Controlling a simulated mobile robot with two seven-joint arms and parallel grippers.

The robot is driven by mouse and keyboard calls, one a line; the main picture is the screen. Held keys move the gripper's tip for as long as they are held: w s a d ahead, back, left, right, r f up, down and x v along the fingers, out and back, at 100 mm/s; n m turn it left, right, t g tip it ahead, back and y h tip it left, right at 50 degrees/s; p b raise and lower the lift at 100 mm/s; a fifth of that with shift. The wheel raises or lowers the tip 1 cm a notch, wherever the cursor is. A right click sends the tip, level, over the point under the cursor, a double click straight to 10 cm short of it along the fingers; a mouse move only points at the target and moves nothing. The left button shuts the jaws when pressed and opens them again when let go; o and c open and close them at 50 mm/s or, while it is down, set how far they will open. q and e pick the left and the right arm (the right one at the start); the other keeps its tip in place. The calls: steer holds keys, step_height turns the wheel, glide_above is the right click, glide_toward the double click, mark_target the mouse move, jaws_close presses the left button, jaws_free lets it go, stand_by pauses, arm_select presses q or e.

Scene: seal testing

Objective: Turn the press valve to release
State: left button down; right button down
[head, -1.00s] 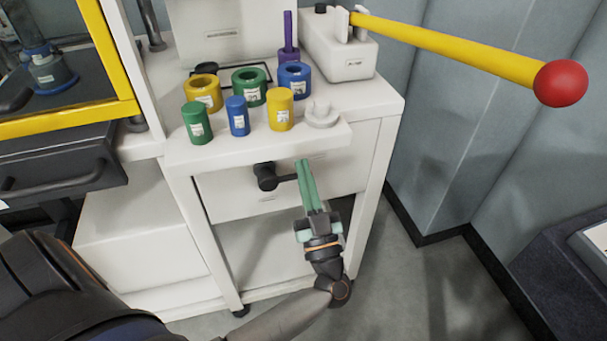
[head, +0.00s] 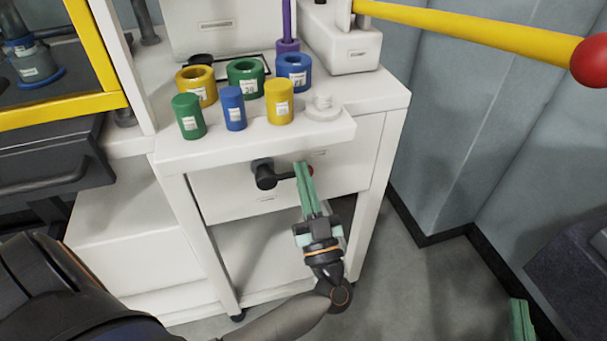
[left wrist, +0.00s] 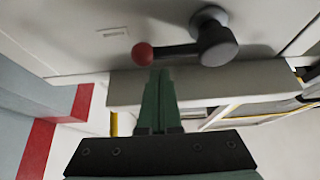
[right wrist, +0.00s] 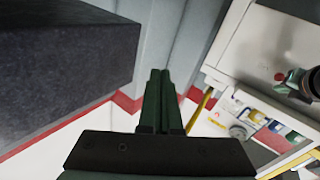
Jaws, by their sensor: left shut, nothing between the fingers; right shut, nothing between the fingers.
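The press valve (head: 264,175) is a black knob on the white cabinet front, with a thin lever pointing right to a red ball tip. My left gripper (head: 302,165) is shut and empty, its green fingers partly covering the red ball in the head view. In the left wrist view, the valve hub (left wrist: 216,42) and red ball (left wrist: 143,54) show just beyond the fingertips (left wrist: 160,72). I cannot tell whether they touch the lever. My right gripper (head: 520,306) is at the bottom right, shut and empty, away from the valve; its fingers show in the right wrist view (right wrist: 160,74).
Green, blue and yellow cylinders and rings stand on the shelf (head: 240,150) above the valve. A long yellow bar (head: 470,32) with a red ball end reaches right above. A dark box (right wrist: 65,65) is left of my right gripper.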

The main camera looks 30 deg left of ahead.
arm_select(q)
steer(key=shift+a+f+b, duration=0.1)
steer(key=shift+f+b, duration=0.3)
steer(key=shift+f, duration=0.1)
arm_select(e)
step_height(320, 180, up, 6)
steer(key=n+t+y, duration=0.1)
steer(key=t+y, duration=0.1)
steer(key=shift+s+a+r+n, duration=0.2)
steer(key=shift+s+a+n, duration=0.1)
steer(key=shift+a, duration=0.1)
steer(key=shift+w, duration=0.1)
